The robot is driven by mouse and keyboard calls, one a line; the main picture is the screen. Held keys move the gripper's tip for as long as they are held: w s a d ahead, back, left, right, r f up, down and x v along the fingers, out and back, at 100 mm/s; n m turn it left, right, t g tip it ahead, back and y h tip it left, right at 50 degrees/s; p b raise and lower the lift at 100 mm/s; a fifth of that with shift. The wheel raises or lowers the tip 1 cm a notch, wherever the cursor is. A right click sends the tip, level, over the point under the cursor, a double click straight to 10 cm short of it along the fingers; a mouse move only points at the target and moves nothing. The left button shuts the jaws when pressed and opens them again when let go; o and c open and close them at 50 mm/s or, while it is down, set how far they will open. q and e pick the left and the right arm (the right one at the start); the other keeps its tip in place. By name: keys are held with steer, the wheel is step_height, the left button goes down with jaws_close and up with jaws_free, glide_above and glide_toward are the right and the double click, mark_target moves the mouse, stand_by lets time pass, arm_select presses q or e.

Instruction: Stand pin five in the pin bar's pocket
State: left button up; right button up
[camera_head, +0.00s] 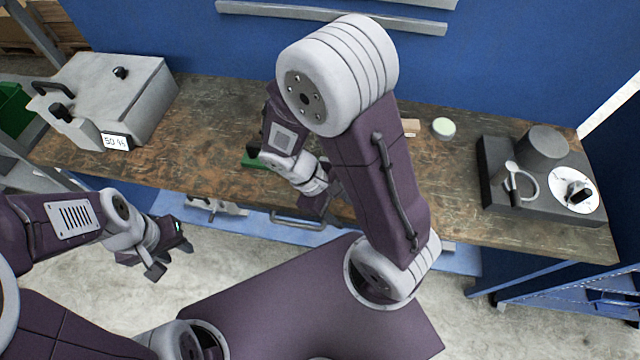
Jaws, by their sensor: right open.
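No pin and no pin bar can be made out in the head view. A green piece (254,161) shows on the bench, partly hidden by my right forearm; I cannot tell what it is. My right gripper (322,204) is over the front part of the bench, open, with its fingers partly hidden behind my own arm. What lies just under it is hidden. My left gripper (171,261) hangs in front of the bench, clear of it, with its fingers apart and nothing seen between them.
The worn bench (205,130) holds a grey box (110,85) with a display at left. A round pale-green dish (443,128) stands beside a small tan block (411,127). A dark apparatus (545,155) with a cylinder and white dial fills the right end. The left-middle bench is clear.

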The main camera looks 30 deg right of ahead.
steer(key=w+a+r+m+t+y, duration=0.2)
steer(key=w+r+m+t+y, duration=0.1)
steer(key=m, duration=0.4)
steer(key=shift+w+r+m+t+y, duration=0.25)
steer(key=shift+w+m+t+y, duration=0.15)
steer(key=shift+w+t+y, duration=0.55)
steer(key=shift+w, duration=0.15)
